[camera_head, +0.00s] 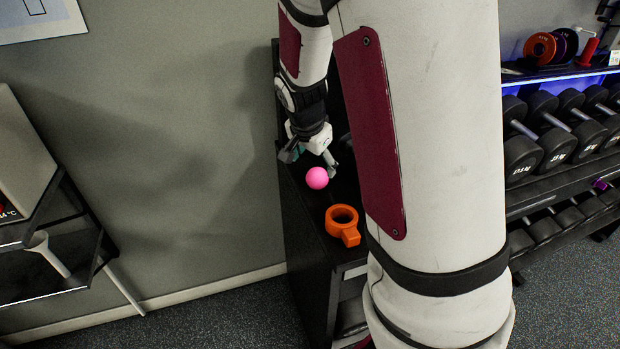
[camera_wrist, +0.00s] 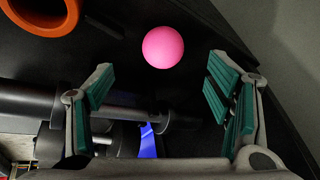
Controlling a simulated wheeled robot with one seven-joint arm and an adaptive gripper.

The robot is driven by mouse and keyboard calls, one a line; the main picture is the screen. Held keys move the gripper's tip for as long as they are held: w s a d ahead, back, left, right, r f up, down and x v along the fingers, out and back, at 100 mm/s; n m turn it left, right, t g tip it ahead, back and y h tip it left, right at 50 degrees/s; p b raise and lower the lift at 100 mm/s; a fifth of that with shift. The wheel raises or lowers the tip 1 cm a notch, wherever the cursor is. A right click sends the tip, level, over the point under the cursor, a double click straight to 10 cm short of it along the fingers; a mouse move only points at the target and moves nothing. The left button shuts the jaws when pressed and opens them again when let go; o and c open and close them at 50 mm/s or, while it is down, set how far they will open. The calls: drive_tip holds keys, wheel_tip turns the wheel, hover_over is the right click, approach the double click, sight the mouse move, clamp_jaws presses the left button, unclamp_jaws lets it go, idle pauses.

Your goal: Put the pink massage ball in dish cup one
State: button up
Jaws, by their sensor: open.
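The pink massage ball (camera_head: 317,178) rests on the black cabinet top (camera_head: 309,222). It also shows in the wrist view (camera_wrist: 163,47), whole and unobstructed. An orange round, hollow piece (camera_head: 350,238) with a block-like handle stands nearer the cabinet's front edge. It may be the dish cup; no label shows. The wrist view cuts it off at the top left (camera_wrist: 45,29). My gripper (camera_head: 311,158) is open and empty, just behind and above the ball. In the wrist view, the ball lies ahead of the green-padded fingertips (camera_wrist: 162,72), between their lines, apparently not held.
A dumbbell rack (camera_head: 560,180) stands on the right. A grey wall (camera_head: 170,130) runs along the cabinet's left side. A dark shelf (camera_head: 60,265) stands at the far left. My arm hides the cabinet's right part. Floor shows between shelf and cabinet.

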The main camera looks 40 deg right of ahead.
sight(316, 172)
drive_tip(key=x, duration=0.4)
drive_tip(key=shift+w+d+b+x, duration=0.1)
drive_tip(key=shift+w+b+x, duration=0.1)
drive_tip(key=shift+x, duration=1.1)
drive_tip(key=shift+w+d+b+x, duration=0.1)
drive_tip(key=shift+b+x, duration=0.1)
drive_tip(key=shift+x, duration=1.15)
drive_tip(key=shift+r, duration=0.2)
drive_tip(key=shift+c, duration=0.3)
drive_tip(key=c, duration=1.4)
drive_tip(key=shift+r, duration=0.1)
